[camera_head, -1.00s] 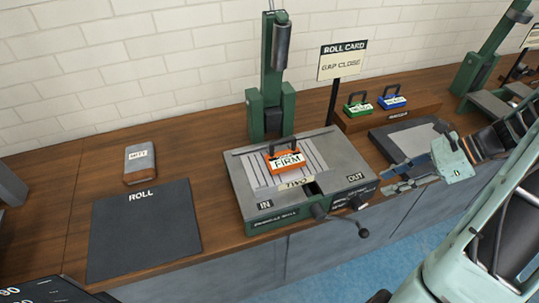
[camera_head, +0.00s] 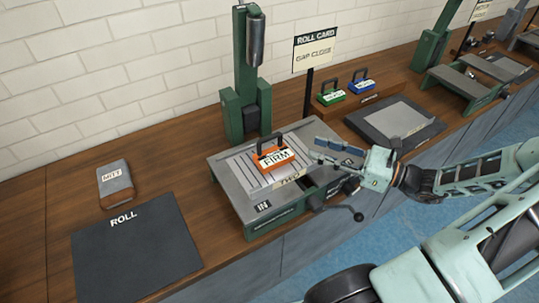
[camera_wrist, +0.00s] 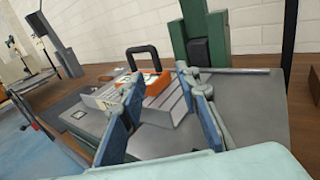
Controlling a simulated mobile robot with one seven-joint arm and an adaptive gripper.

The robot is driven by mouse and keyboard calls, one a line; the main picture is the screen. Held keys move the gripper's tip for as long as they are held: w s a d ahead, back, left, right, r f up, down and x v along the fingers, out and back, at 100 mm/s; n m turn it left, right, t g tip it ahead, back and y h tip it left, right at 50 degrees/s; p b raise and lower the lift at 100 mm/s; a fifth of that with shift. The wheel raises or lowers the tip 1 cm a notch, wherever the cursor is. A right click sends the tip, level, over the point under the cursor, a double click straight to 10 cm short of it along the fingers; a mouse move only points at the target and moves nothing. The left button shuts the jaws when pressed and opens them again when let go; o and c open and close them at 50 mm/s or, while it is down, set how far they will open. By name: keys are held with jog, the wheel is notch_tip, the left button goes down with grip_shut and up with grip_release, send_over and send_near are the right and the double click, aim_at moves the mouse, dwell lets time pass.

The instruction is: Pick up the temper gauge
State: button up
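The orange block marked FIRM (camera_head: 272,158), with a dark loop handle, sits on the ribbed top plate of the grey-green machine (camera_head: 235,185); it is the likely temper gauge, though no label says so. My gripper (camera_head: 328,152) is just right of the block, over the machine's right side, fingers pointing toward it. The wrist view shows the gripper (camera_wrist: 160,80) open with two blue fingers apart. The orange block (camera_wrist: 155,84) lies ahead between the fingertips, its handle standing up behind. I see nothing held, and contact cannot be told.
Green (camera_head: 331,94) and blue (camera_head: 361,86) handled blocks stand on a wooden rack behind. A green column (camera_head: 246,85) and the ROLL CARD sign (camera_head: 315,50) rise behind the machine. A crank (camera_head: 335,208) juts forward. A ROLL mat (camera_head: 135,250) and MITT block (camera_head: 115,184) lie left.

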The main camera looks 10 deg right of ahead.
aim_at(288, 148)
jog(key=x, duration=0.3)
jog(key=shift+w+a, duration=0.15)
jog(key=shift+a, duration=0.15)
jog(key=shift+s+x, duration=0.25)
jog(key=shift+x, duration=2.5)
jog(key=shift+a, duration=0.2)
jog(key=shift+c, duration=0.4)
grip_shut()
